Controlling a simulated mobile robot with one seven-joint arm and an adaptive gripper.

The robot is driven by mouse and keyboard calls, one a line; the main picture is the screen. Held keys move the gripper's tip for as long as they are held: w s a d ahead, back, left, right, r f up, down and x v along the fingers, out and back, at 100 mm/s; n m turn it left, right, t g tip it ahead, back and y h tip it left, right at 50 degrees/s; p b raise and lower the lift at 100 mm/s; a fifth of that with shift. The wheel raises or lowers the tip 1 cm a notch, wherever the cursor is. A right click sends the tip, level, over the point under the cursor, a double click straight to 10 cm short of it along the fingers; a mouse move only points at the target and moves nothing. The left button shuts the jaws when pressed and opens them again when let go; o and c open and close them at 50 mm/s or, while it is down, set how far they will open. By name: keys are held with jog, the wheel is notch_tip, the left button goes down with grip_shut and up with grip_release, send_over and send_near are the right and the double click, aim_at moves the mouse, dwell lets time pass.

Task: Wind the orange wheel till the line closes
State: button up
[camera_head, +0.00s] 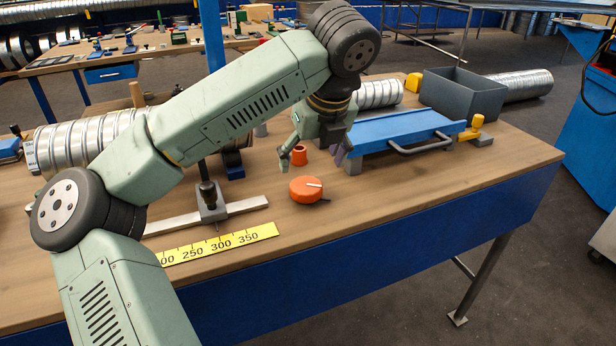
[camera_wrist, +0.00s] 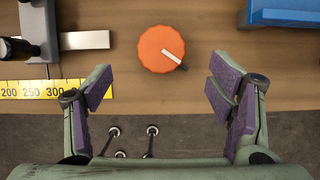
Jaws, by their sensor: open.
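The orange wheel (camera_head: 304,190) is a low, round knob lying on the wooden bench top near its front edge. A white line runs from near its middle to its rim, and a small dark piece shows beside the rim. In the wrist view the wheel (camera_wrist: 155,45) is fully visible, with its white line pointing to the lower right. My gripper (camera_head: 312,165) is above the bench, just behind and above the wheel in the head view. Its purple-padded fingers are wide apart and empty in the wrist view (camera_wrist: 160,88), with the wheel beyond the gap between them.
A small orange cylinder (camera_head: 299,155) stands behind the wheel. A yellow ruler (camera_head: 222,245) and a metal bar with a dark clamp (camera_head: 212,205) lie left. A blue plate (camera_head: 400,131) with a grey handle is right. Bare wood lies right of the wheel.

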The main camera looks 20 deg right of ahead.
aim_at(305, 184)
jog(key=p+x, duration=0.2)
jog(key=x, duration=0.6)
jog(key=shift+w+f, duration=0.1)
jog(key=shift+f, duration=0.25)
jog(key=shift+c, duration=0.4)
jog(key=c, duration=1)
